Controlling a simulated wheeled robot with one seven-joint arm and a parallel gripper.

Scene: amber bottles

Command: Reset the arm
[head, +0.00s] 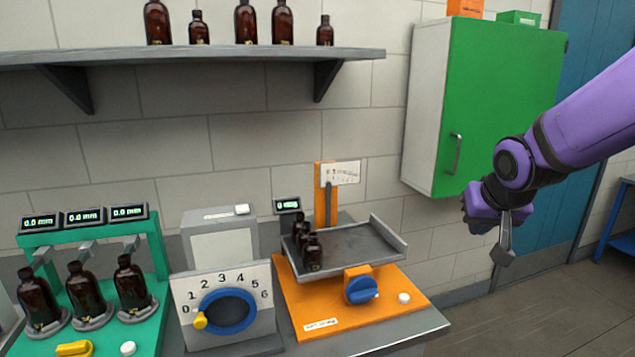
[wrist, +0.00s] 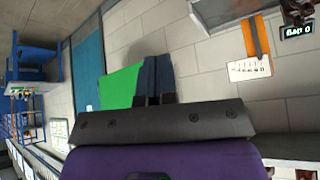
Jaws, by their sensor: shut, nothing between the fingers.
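My purple arm reaches in from the right in the head view. My gripper (head: 503,250) hangs below its wrist, to the right of the bench and in front of the blue door. It is shut and empty, and touches nothing. In the wrist view my gripper's fingers (wrist: 153,98) show as two dark blocks close together, with the green cabinet (wrist: 122,86) behind them.
The green-doored cabinet (head: 500,105) is on the wall left of my arm. Amber bottles stand on the shelf (head: 190,57), the green station (head: 150,240) and the tray (head: 355,246) of the orange station (head: 400,283). A dial box (head: 262,275) stands between.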

